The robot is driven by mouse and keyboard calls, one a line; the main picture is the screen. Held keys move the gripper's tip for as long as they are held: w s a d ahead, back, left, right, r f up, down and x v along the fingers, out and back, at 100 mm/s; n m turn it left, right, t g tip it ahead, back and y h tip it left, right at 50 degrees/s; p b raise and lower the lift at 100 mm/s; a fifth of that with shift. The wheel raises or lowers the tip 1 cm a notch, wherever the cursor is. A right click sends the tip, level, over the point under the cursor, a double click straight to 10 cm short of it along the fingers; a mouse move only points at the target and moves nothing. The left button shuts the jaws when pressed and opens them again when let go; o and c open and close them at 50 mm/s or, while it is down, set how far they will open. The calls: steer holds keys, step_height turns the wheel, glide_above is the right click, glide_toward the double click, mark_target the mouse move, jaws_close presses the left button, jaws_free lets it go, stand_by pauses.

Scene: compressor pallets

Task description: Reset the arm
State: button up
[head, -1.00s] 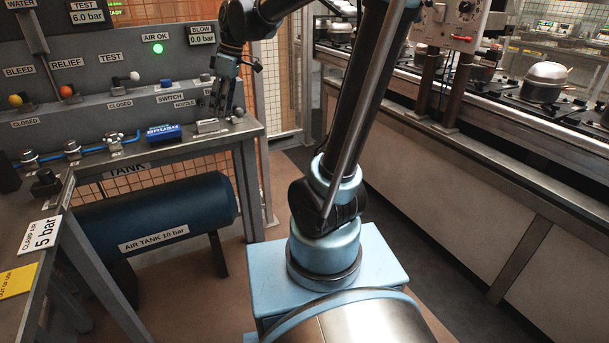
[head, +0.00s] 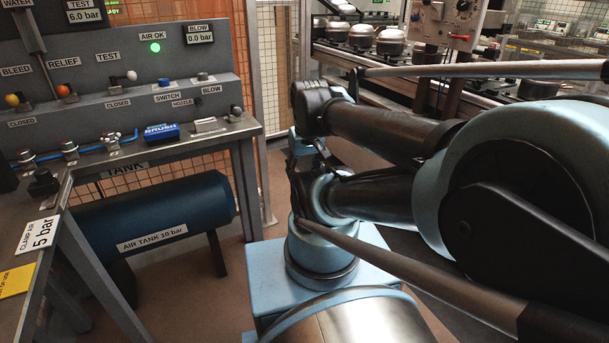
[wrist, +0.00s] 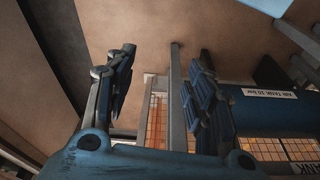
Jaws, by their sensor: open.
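My arm is folded back across the right half of the head view, with its elbow large and close to the camera. My gripper shows in the wrist view (wrist: 163,75), its two dark blue fingers spread apart with nothing between them. Floor, a bench leg and the orange mesh show past the fingers. In the head view the gripper hangs near the arm's base, partly lost among the dark links, so its fingertips are hard to make out there.
The grey test bench (head: 190,145) with valves stands left, clear of the arm. A blue brush block (head: 161,132) lies on it. The air tank (head: 150,215) is below; it also shows in the wrist view (wrist: 270,112). A conveyor with compressors (head: 392,41) runs behind the arm.

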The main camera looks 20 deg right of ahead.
steer(key=shift+s+d+f, duration=0.15)
steer(key=shift+f, duration=0.1)
stand_by(0.3)
